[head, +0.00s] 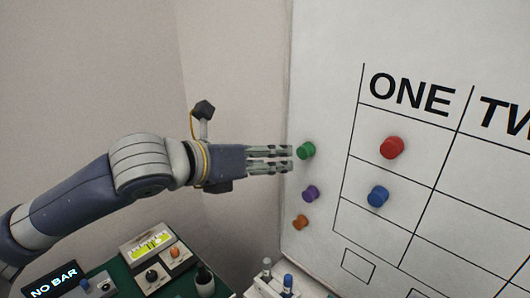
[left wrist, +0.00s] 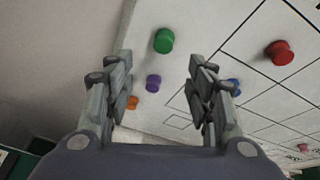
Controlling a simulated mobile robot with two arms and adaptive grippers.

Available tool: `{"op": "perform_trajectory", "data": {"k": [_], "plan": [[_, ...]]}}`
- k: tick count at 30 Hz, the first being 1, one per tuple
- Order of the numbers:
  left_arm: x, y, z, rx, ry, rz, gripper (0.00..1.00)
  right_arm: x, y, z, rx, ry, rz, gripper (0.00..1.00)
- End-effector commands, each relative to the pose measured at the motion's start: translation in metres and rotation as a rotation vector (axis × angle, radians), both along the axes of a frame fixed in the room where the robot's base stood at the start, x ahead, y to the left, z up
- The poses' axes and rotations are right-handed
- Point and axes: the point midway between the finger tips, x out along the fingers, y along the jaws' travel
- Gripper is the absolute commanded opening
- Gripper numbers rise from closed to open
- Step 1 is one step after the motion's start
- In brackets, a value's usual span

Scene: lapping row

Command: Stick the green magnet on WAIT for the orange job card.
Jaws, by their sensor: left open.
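The green magnet (head: 306,150) sticks to the white board's left margin, left of the grid and above a purple magnet (head: 310,193) and an orange one (head: 300,222). My left gripper (head: 290,158) is open, with its fingertips close to the green magnet in the head view. In the left wrist view the green magnet (left wrist: 163,40) shows ahead, between the lines of the open fingers, with nothing held. Whether the fingertips touch it, I cannot tell. No WAIT label or orange job card can be made out. My right gripper is not in view.
The white board (head: 325,60) has a grid with columns headed ONE and a cut-off TW. A red magnet (head: 392,147) and a blue magnet (head: 377,196) sit under ONE. Below stand a green-topped bench with a device (head: 155,245) and a NO BAR display (head: 53,282).

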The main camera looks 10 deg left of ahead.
Motion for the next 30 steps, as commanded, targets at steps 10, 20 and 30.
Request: {"op": "perform_trajectory", "data": {"k": [10,20,30], "plan": [[0.007,-0.01,0.004,0.073,-0.055,-0.041,0.5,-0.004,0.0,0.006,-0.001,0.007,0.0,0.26],[0.051,-0.044,-0.017,0.071,-0.054,-0.038,0.5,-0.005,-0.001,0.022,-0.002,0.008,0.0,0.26],[0.072,-0.06,-0.029,0.071,-0.057,-0.038,0.5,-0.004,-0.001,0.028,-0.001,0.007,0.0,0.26]]}}
